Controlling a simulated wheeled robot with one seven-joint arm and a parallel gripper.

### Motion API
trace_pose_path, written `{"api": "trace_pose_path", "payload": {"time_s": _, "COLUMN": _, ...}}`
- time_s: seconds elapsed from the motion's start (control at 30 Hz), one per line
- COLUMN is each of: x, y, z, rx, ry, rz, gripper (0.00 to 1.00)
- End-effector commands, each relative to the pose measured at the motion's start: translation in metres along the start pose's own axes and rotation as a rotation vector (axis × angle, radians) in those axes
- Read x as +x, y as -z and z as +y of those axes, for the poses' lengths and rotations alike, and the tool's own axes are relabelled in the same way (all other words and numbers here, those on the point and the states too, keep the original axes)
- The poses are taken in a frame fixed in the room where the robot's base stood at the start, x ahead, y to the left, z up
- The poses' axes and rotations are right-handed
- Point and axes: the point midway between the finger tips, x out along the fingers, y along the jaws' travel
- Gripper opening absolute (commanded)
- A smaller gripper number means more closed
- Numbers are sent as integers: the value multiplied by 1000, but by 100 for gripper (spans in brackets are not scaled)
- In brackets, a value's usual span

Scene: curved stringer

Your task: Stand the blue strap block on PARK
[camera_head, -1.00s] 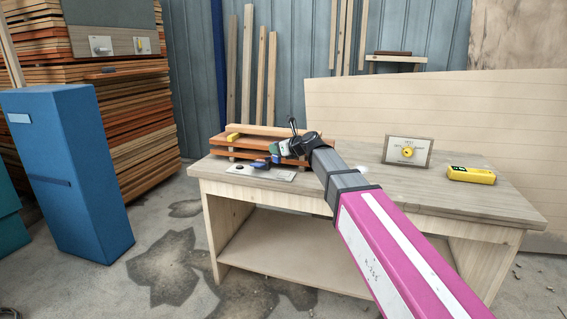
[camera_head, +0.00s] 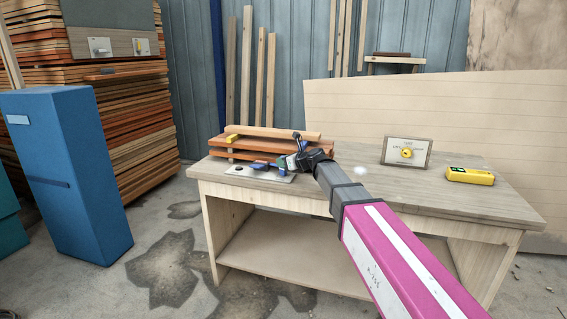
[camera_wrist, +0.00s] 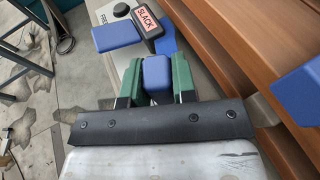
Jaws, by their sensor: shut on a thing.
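My gripper (camera_wrist: 157,80) has green fingers and is shut on a blue block (camera_wrist: 156,68), which sits between them in the wrist view. In the head view my gripper (camera_head: 282,162) is low over the left part of the bench, at the pale plate (camera_head: 275,178). No PARK marking is readable.
Stacked reddish-brown boards (camera_head: 240,150) lie close behind the plate, with a yellow block (camera_head: 232,138) on them. Another blue piece (camera_wrist: 300,92) is at the right of the wrist view. A sign with a yellow knob (camera_head: 407,152) and a yellow device (camera_head: 470,175) stand right.

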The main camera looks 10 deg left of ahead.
Motion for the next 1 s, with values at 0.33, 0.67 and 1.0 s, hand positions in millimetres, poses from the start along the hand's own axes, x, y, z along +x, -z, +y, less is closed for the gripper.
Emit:
{"api": "trace_pose_path", "payload": {"time_s": 0.33, "x": 1, "y": 2, "z": 0, "rx": 0, "ry": 0, "rz": 0, "gripper": 51}}
{"api": "trace_pose_path", "payload": {"time_s": 0.67, "x": -6, "y": 0, "z": 1, "rx": 1, "ry": 1, "rz": 0, "gripper": 51}}
{"api": "trace_pose_path", "payload": {"time_s": 1.0, "x": -69, "y": 0, "z": 2, "rx": 0, "ry": 3, "rz": -1, "gripper": 51}}
